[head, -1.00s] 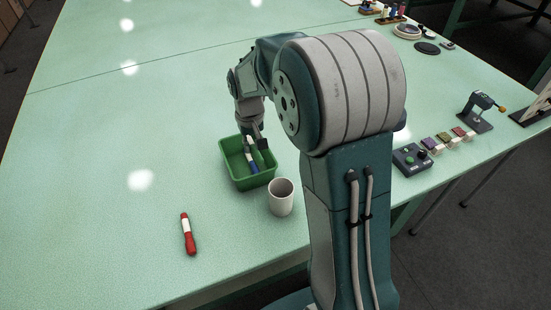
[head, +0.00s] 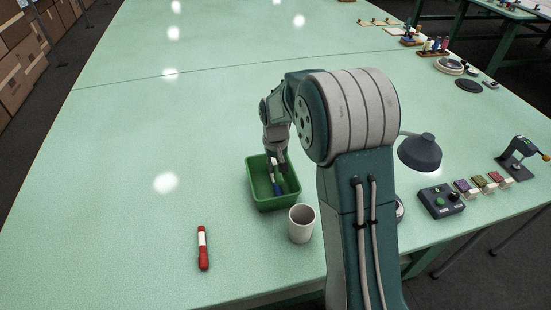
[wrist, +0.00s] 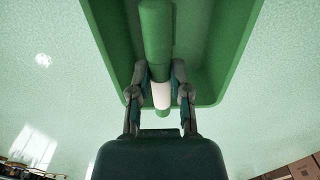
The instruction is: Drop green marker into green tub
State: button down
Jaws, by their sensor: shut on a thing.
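The green tub (head: 276,205) stands on the pale green table, and its green walls fill much of the wrist view (wrist: 235,45). My gripper (head: 277,157) is over the tub in the head view. In the wrist view my gripper (wrist: 161,82) is shut on the green marker (wrist: 156,30), with the fingers on either side of its white band. The marker's long green end reaches over the tub. A blue piece (head: 277,188) shows inside the tub in the head view; I cannot make it out in the wrist view.
A white cup (head: 301,226) stands close to the tub's front right. A red marker with a white band (head: 203,247) lies at the front left. A dark lamp (head: 420,152) and a control box (head: 440,201) are at right. The table's left side is clear.

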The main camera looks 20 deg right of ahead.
jog(key=shift+d+f, duration=0.5)
jog(key=shift+f, duration=0.05)
jog(key=shift+c, duration=2.4)
grip_release()
jog(key=shift+a, duration=0.35)
jog(key=shift+d, duration=0.1)
jog(key=shift+d+r, duration=0.1)
jog(key=shift+r, duration=0.3)
notch_tip(320, 180, up, 11)
jog(key=shift+a, duration=0.2)
jog(key=shift+r, duration=0.1)
